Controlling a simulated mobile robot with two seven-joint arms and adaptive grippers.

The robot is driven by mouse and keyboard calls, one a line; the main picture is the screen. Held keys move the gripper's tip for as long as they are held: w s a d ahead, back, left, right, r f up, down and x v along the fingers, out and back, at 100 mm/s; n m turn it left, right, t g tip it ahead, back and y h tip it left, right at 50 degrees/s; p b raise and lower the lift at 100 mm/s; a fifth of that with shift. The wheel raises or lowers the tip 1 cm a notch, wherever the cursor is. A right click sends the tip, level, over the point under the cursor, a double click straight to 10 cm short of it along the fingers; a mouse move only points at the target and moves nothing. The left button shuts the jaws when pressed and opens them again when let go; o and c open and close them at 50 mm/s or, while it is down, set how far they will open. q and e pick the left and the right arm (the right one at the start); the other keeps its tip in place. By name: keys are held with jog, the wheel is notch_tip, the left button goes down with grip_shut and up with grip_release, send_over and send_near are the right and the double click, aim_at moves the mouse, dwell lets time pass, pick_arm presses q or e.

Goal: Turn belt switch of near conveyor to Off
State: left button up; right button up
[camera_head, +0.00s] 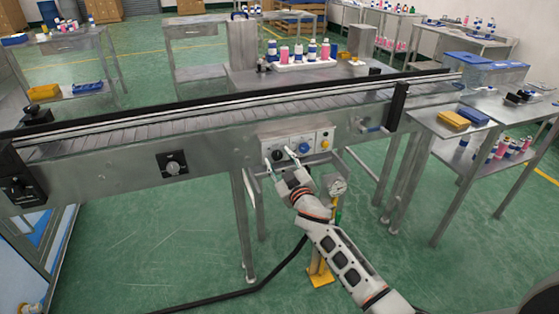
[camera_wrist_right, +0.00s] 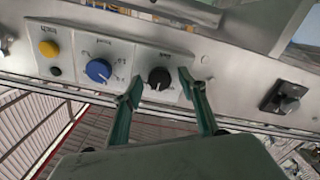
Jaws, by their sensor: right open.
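The control panel (camera_head: 297,147) is on the front side of the near conveyor (camera_head: 200,125). It carries a black knob (camera_wrist_right: 159,78), a blue knob (camera_wrist_right: 98,70) and a yellow button (camera_wrist_right: 49,48), with a small dark button beneath the yellow one in the wrist view. The panel appears upside down there and its small lettering is hard to read. My right gripper (camera_wrist_right: 161,84) is open, its two fingers apart on either side of the black knob. I cannot tell whether they touch it. The knob's exact setting is unclear. My left gripper is not in view.
A separate rotary switch (camera_head: 172,163) sits left of the panel on the conveyor side. A side table with a yellow box (camera_head: 453,119) is at the right. Open green floor lies below the conveyor.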

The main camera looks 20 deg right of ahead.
jog(key=c, duration=1.1)
jog(key=n, duration=0.4)
jog(key=shift+n, duration=0.4)
jog(key=shift+n+p, duration=0.35)
jog(key=shift+n, duration=2.25)
